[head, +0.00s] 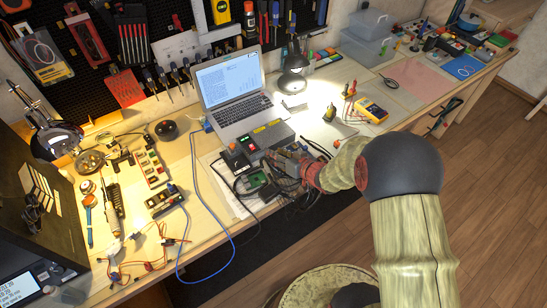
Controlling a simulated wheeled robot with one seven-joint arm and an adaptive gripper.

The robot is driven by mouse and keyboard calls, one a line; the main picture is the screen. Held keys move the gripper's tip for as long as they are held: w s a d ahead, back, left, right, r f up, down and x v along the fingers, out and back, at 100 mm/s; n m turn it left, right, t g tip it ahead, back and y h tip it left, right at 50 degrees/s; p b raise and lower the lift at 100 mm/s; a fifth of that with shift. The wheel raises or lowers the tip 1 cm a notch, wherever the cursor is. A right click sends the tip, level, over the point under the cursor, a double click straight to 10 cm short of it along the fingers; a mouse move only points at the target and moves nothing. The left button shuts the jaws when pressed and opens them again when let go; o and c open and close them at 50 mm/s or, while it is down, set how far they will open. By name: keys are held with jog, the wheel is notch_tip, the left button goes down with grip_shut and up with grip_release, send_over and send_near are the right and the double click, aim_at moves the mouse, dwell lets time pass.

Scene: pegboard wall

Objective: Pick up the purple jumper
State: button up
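My arm reaches in from the right, and my gripper (281,167) is low over the front part of the workbench, beside a green circuit board (258,181) and a tangle of dark wires. The gripper's fingers blend into the clutter there, so whether they are open or shut is unclear. I cannot make out a purple jumper. It may be too small to see or hidden by my gripper and the wires. Several thin coloured wires (150,265) lie at the bench's front left.
An open laptop (233,94) stands behind a grey box (265,137) with a lit display. A blue cable (203,187) loops over the front edge. A lamp (292,72), a yellow multimeter (370,110) and a pink mat (425,77) are farther right. Tools hang on the pegboard.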

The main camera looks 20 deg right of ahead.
jog(key=shift+c, duration=0.4)
jog(key=c, duration=0.7)
jog(key=shift+r, duration=0.15)
grip_shut()
